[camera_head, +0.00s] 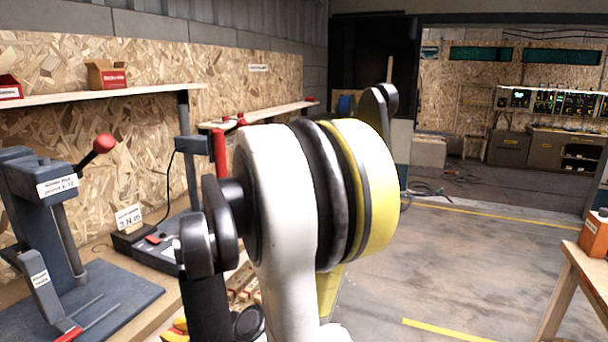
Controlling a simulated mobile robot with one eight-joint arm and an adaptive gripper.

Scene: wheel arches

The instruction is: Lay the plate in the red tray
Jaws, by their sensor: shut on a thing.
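I see neither the plate nor a red tray that I can make out. My own arm, with white, black and yellow joint housings, fills the middle of the view and hides much of the bench behind it. My gripper is not in view, so what it holds does not show.
A dark press (48,215) with a red-knobbed lever stands on the left bench, beside a grey boxed device (160,248). An orange box (594,235) sits on a wooden table (588,268) at right. Floor between is clear.

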